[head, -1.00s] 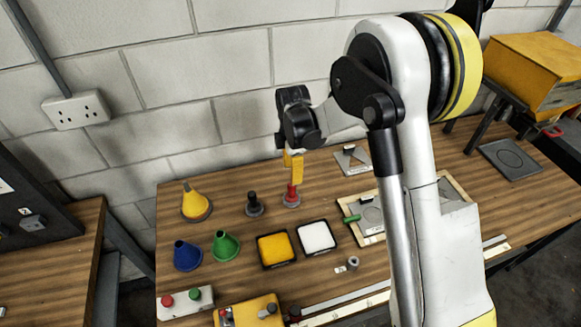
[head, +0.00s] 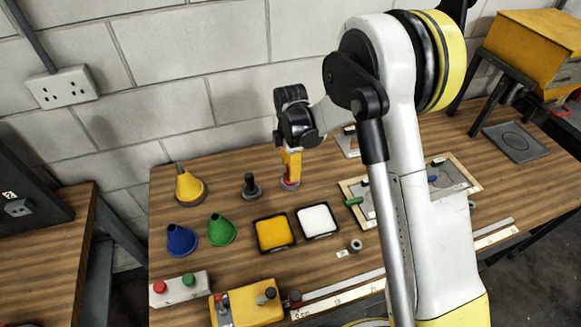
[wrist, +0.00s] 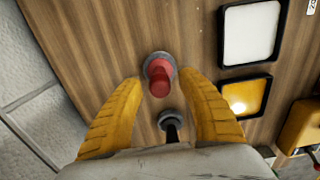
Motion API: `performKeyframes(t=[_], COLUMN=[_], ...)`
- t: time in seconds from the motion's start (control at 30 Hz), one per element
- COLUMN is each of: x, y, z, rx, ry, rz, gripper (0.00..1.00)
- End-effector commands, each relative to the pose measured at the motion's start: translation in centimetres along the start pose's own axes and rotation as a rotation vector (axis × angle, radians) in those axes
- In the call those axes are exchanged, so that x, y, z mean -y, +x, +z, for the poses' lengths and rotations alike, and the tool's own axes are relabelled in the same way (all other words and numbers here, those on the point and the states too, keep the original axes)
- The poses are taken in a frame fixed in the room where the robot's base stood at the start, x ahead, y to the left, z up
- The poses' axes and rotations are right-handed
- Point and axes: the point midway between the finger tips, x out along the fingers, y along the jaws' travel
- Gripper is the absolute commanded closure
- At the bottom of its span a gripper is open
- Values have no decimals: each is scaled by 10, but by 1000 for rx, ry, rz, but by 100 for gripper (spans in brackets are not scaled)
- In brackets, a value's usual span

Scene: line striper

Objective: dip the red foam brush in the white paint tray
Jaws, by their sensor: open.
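The red foam brush (wrist: 160,80) stands in a round grey holder on the wooden bench. In the head view, only a little red (head: 290,181) shows below my gripper (head: 291,166). In the wrist view, my gripper (wrist: 163,84) is open, its yellow fingers on either side of the brush. The brush top shows between the fingertips, with gaps on both sides. The white paint tray (head: 322,237) is a black-rimmed square to the front right of the brush. It also shows at the upper right of the wrist view (wrist: 221,40).
A yellow paint tray (head: 275,249) sits left of the white one. A black-handled brush (head: 251,186) stands left of the red one. Yellow, blue and green cones (head: 221,231) stand further left. A framed board (head: 355,213) lies to the right. The wall is close behind.

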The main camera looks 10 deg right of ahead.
Motion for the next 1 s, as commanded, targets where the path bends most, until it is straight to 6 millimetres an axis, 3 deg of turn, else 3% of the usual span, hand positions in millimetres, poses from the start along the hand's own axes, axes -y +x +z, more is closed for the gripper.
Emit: performKeyframes(t=[0.13,0.27,0.3,0.57,1.0], x=[0,0,0,0,0], y=[0,0,0,-4,-32], z=[0,0,0,0,0], rx=[0,0,0,0,0], ry=[0,0,0,0,0], rz=[0,0,0,0,0], gripper=[56,96,100,100,100])
